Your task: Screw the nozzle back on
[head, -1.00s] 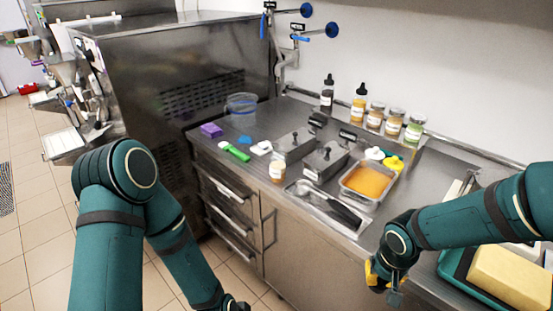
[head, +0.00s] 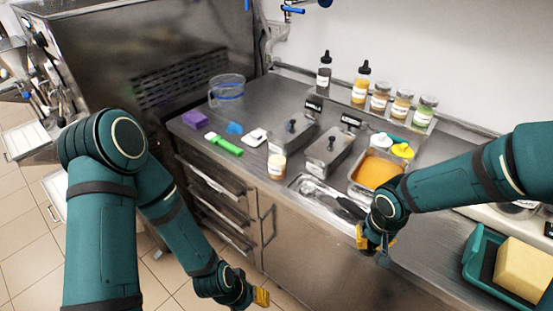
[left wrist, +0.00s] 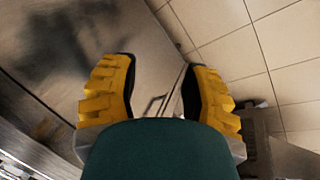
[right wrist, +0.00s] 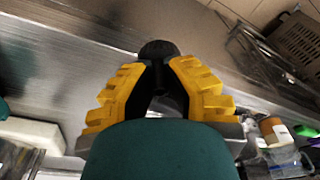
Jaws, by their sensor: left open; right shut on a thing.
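My right gripper (head: 374,243) is in front of the counter's front edge, below the orange-filled pan. In the right wrist view (right wrist: 158,75) its yellow fingers are shut on a dark, round-ended piece (right wrist: 158,50). I cannot tell whether this piece is the nozzle, and its lower part is hidden between the fingers. My left gripper (head: 256,290) hangs low above the floor, in front of the cabinet. In the left wrist view (left wrist: 160,85) it is open and empty. A steel batch freezer (head: 150,50) stands at the left. Where the nozzle fits is not clear.
Bottles and jars (head: 381,97) line the wall. A teal tray (head: 482,255) is at right. Floor is clear at lower left.

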